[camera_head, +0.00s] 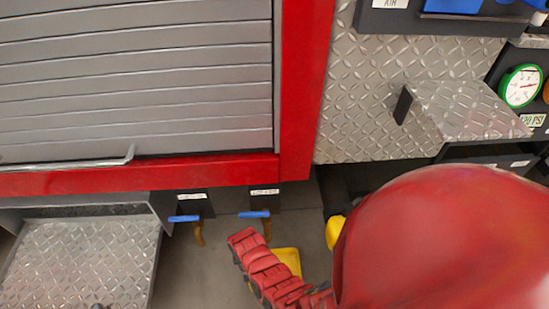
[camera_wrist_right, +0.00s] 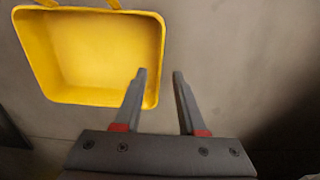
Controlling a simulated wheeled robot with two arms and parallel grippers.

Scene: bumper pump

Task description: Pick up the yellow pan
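The yellow pan (camera_wrist_right: 90,58) is a shallow, rounded rectangular tray, open side facing the camera and empty, with two small tabs at its top edge. It fills the upper left of the right wrist view. My right gripper (camera_wrist_right: 160,72) is open and empty. Its left finger overlaps the pan's inside in the picture and its right finger is outside, with the pan's right rim between the tips. I cannot tell if they touch. In the head view, part of the pan (camera_head: 288,259) shows low in the middle, partly hidden by red parts. My left gripper is not in view.
A grey shutter (camera_head: 140,75) in a red frame (camera_head: 303,90) stands behind. Blue-handled valves (camera_head: 254,214) (camera_head: 184,218) hang below it. A diamond-plate step (camera_head: 80,262) is at lower left, and a plate ledge (camera_head: 465,110) with a gauge (camera_head: 520,86) at right. A large red rounded shape blocks the lower right.

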